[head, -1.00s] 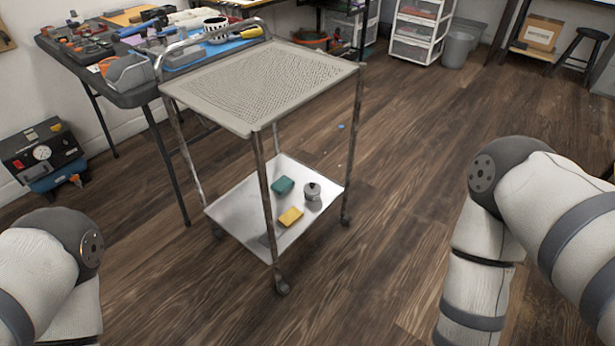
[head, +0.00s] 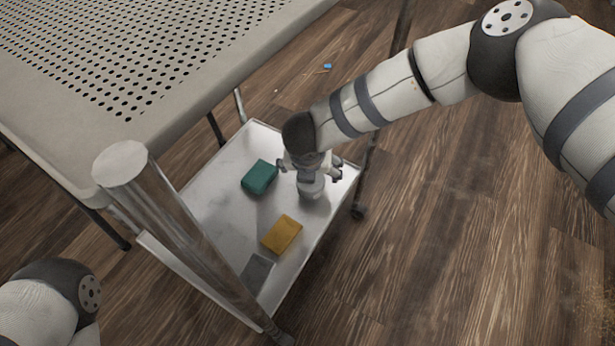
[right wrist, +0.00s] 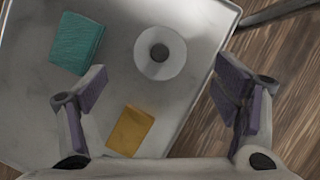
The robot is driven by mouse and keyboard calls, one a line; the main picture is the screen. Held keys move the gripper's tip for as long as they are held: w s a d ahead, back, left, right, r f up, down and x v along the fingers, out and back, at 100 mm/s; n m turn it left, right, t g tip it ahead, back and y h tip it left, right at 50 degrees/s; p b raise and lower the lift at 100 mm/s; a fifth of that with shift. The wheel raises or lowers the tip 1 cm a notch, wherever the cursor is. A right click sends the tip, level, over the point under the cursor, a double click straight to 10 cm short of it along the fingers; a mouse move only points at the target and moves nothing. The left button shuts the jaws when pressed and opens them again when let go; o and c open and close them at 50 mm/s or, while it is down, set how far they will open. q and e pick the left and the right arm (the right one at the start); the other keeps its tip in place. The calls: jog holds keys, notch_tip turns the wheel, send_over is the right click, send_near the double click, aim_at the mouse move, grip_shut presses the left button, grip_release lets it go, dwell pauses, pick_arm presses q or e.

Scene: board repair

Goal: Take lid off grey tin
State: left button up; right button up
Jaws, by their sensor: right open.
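The grey tin (head: 312,189) stands on the lower shelf of the cart, partly hidden by my right gripper (head: 310,172) in the head view. In the right wrist view the tin is seen from above as a pale round lid (right wrist: 147,67) with a dark knob (right wrist: 160,52) at its centre. The lid is on the tin. My right gripper (right wrist: 163,82) is open, its fingers wide apart and pointing down over the shelf. The tin shows between and beyond the fingertips, and neither finger touches it in that view. My left gripper is out of view.
The white lower shelf (head: 213,190) also holds a green block (head: 259,177), a yellow block (head: 282,234) and a grey block (head: 258,272). The perforated top shelf (head: 165,110) and a metal post (head: 170,220) stand close in front at the left. Floor is clear at right.

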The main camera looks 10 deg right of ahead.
aim_at(309, 190)
jog(key=b+x, duration=0.1)
jog(key=x, duration=0.1)
jog(key=b+x, duration=0.1)
jog(key=x, duration=0.1)
jog(key=s+b+x, duration=0.1)
jog(key=x, duration=0.1)
jog(key=shift+w+a+f, duration=0.15)
jog(key=shift+f, duration=0.45)
jog(key=shift+w+f, duration=0.1)
jog(key=shift+w, duration=0.05)
jog(key=shift+r, duration=0.25)
jog(key=shift+c, duration=0.6)
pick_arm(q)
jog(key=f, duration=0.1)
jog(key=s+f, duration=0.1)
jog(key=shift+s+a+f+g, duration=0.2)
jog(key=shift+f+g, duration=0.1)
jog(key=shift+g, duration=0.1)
pick_arm(e)
jog(key=c, duration=0.9)
